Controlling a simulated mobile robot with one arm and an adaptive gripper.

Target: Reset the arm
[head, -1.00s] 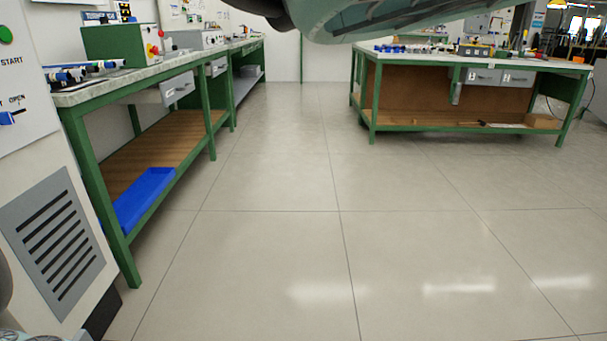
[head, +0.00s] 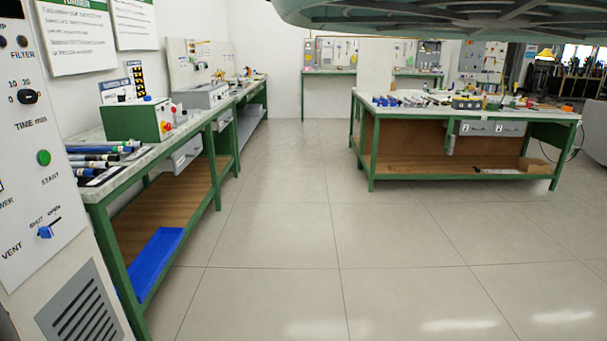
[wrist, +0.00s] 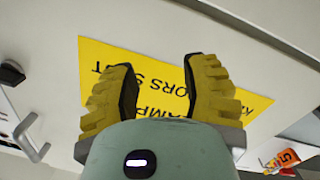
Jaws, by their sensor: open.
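My gripper (wrist: 160,85) shows in the wrist view, with two yellow ribbed fingers apart and nothing between them. Behind the fingers is a yellow sign (wrist: 150,75) with dark, upside-down lettering on a pale surface. In the head view a part of my own body spans the top right; the gripper's fingers do not show there.
A white machine panel (head: 35,150) stands close at the left. A green-framed bench (head: 150,155) with a blue tray (head: 155,262) on its lower shelf runs along the left wall. Another green bench (head: 460,183) stands at the right. The floor between is clear.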

